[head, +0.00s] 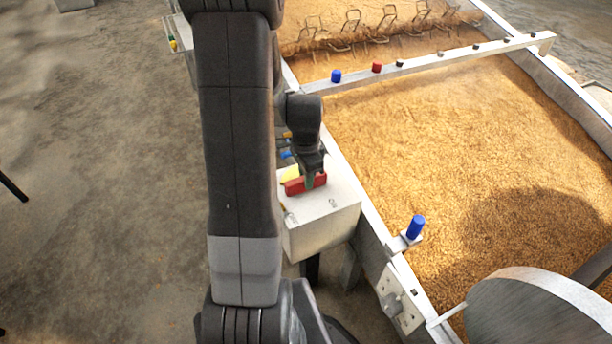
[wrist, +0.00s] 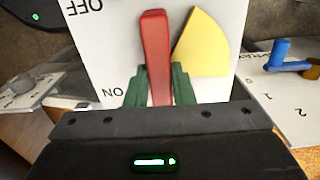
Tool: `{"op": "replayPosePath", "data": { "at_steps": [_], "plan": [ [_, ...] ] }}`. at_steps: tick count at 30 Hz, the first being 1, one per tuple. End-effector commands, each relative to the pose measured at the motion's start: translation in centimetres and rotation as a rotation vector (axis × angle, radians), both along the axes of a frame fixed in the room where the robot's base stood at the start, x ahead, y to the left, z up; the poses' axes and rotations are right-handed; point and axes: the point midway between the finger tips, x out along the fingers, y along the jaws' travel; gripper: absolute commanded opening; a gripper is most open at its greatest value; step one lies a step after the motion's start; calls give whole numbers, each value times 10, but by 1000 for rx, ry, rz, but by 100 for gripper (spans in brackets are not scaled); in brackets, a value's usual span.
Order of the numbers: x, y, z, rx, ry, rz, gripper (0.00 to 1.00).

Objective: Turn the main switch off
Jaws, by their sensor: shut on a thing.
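The main switch is a red bar handle (head: 305,184) on top of a white box (head: 322,222) with a yellow sector (head: 290,174) beside it. In the wrist view the red handle (wrist: 156,55) stands between the green fingers of my gripper (wrist: 157,86), which are shut on its near part. The yellow sector (wrist: 203,45) lies to its right. The white plate (wrist: 110,62) carries OFF at the upper left and ON at the lower left, both upside down. The handle points up the wrist picture, tilted very slightly. The handle's near end is hidden by my gripper.
A grain bed (head: 450,140) with a metal rim lies right of the box. In the wrist view a blue handle (wrist: 279,54) is at right and a grey knob (wrist: 21,84) at left.

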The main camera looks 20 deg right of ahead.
Motion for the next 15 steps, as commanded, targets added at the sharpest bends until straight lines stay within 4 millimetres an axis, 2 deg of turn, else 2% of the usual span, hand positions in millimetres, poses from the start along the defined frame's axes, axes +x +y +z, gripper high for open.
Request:
{"op": "replayPosePath", "data": {
  "at_steps": [8,9,12,15],
  "plan": [
    [1,-1,1,-1,-4,-5,0],
    [1,-1,1,-1,-4,-5,28],
    [1,0,1,-1,-4,-4,44],
    [1,0,1,-1,-3,-3,44]
  ]
}}
